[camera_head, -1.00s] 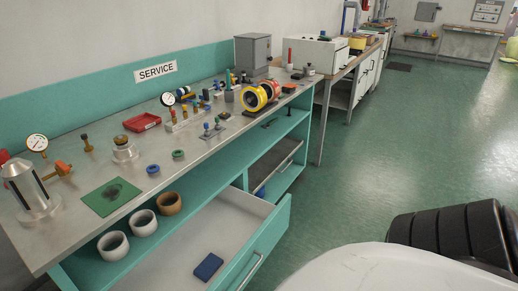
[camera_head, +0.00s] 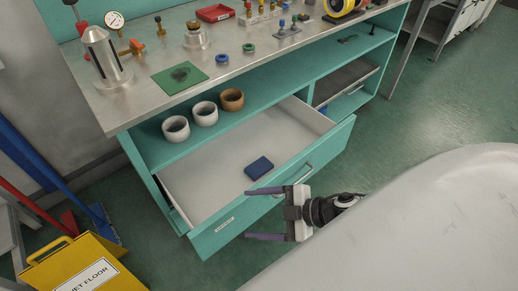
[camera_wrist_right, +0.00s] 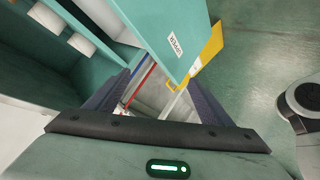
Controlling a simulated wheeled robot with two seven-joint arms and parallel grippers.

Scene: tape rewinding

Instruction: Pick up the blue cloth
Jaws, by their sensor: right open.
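The blue cloth (camera_head: 259,167) is a small folded dark blue pad. It lies flat on the white floor of the open drawer (camera_head: 215,176), close to the drawer's front panel. My right gripper (camera_head: 248,214) is open and empty. In the right wrist view the open fingers (camera_wrist_right: 160,82) show with the labelled drawer front ahead, and I cannot make out the cloth there. My left gripper is not in view.
The teal drawer front (camera_head: 270,190) stands out from the bench. Several rings, including a brown one (camera_head: 232,99), sit on the shelf above the drawer. A yellow wet-floor sign (camera_head: 80,270) stands at the lower left. Gauges and fittings crowd the benchtop (camera_head: 140,103).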

